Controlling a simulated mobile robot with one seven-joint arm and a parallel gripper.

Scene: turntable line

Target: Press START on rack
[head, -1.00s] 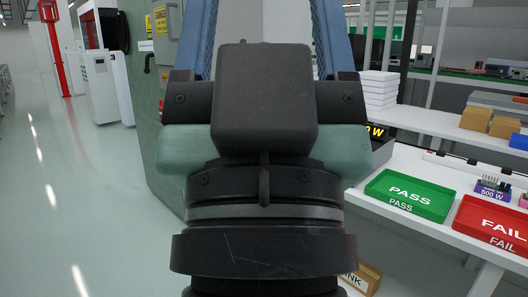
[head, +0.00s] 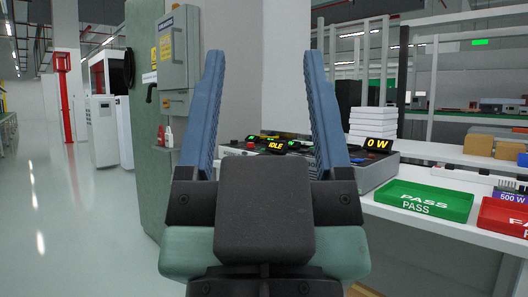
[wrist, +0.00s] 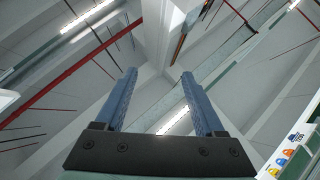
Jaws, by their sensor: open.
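My gripper (head: 264,60) is open and empty, its two blue fingers pointing up in the head view; they also show in the wrist view (wrist: 160,75). Behind the fingers, on the bench, is a grey rack console (head: 374,176). It has a lit display reading IDLE (head: 276,146) and another reading 0 W (head: 378,144). Small red and green controls show near the IDLE display. I cannot read a START label, and my gripper and right finger hide part of the console. The fingers look apart from it.
A green PASS tray (head: 424,200) and a red FAIL tray (head: 507,216) lie on the bench to the right. White boxes (head: 372,120) are stacked behind the console. A grey electrical cabinet (head: 172,50) is at left. Open floor (head: 85,210) lies further left.

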